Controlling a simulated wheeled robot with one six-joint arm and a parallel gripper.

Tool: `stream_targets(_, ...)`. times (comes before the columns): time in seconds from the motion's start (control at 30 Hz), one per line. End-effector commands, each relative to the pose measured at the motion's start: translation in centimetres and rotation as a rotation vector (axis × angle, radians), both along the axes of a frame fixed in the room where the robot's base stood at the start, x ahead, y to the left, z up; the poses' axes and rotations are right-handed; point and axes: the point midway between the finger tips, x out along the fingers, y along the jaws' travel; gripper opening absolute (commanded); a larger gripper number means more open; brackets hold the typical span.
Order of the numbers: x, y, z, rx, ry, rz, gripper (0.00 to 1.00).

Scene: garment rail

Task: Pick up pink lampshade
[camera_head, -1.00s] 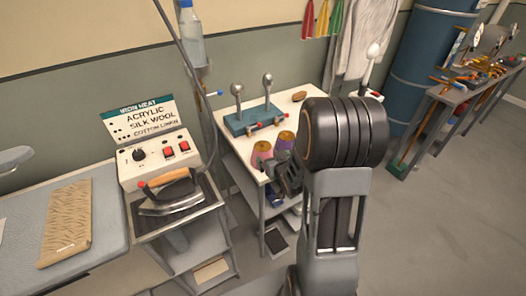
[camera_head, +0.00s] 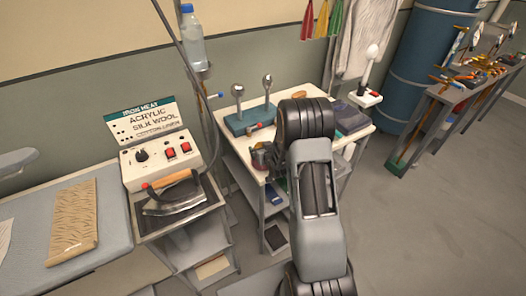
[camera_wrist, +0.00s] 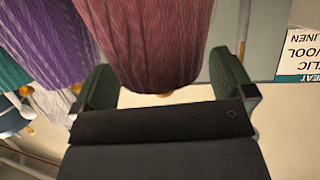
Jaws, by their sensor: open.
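A pink, ribbed, rounded thing (camera_wrist: 150,40), which I take for the pink lampshade, fills the top middle of the wrist view. My gripper (camera_wrist: 165,80) is open, with one green-padded finger on each side of it. I cannot tell whether the fingers touch it. A purple ribbed one (camera_wrist: 62,45) and a green one (camera_wrist: 12,70) stand beside it on the left. In the head view my gripper (camera_head: 268,158) is at the front left of the white table (camera_head: 237,143), and my arm hides most of the pink thing.
A blue block with two metal-knobbed levers (camera_head: 250,119) stands behind my gripper on the table. Open floor (camera_head: 440,220) lies at the right.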

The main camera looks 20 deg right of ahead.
Motion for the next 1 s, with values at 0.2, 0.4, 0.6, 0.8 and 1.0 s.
stream_targets(0.2,0.95,-0.05,-0.44,0.000,0.001,0.000,1.00)
stream_targets(0.4,0.96,-0.04,-0.46,0.000,0.000,0.000,0.99)
stream_targets(0.6,0.94,-0.05,-0.45,0.000,0.000,0.000,0.80)
stream_targets(0.8,0.95,-0.05,-0.42,0.000,0.000,0.000,0.64)
stream_targets(1.0,0.95,-0.06,-0.39,0.000,-0.001,0.000,0.63)
